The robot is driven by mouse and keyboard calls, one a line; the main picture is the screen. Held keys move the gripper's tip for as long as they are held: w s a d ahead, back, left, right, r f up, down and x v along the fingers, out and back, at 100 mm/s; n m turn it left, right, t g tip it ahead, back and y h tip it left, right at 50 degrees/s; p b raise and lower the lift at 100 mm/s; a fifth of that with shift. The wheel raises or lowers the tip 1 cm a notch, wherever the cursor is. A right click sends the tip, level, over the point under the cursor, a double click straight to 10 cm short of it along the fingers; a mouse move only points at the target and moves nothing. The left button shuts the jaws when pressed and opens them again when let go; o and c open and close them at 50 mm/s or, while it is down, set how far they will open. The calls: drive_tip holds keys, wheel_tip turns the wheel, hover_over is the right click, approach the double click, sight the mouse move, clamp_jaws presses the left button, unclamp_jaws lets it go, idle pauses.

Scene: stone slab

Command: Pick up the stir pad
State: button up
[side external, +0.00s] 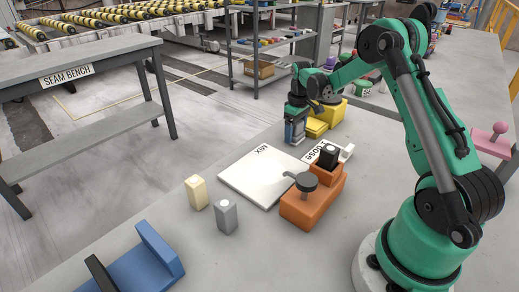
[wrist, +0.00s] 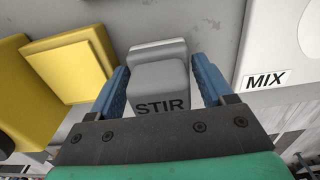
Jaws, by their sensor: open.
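The stir pad (wrist: 160,78) is a grey block with the word STIR on its near face. In the wrist view it sits between the two blue fingers of my gripper (wrist: 160,65), one on each side. My gripper is open around it; a narrow gap shows beside the right finger, and I cannot tell whether the left finger touches. In the side view my gripper (side external: 295,130) points down low over the slab, behind the white MIX board. The pad is mostly hidden by the fingers there.
Yellow blocks (side external: 316,127) stand close to my gripper; they also fill the left of the wrist view (wrist: 70,65). The white MIX board (side external: 250,178) lies in front. An orange block with a dark knob (side external: 312,205), a cream block (side external: 196,193) and a grey block (side external: 226,216) stand nearer.

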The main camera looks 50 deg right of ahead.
drive_tip(key=c, duration=1)
drive_tip(key=shift+r, duration=0.15)
wheel_tip(320, 180, up, 20)
drive_tip(key=shift+f, duration=0.1)
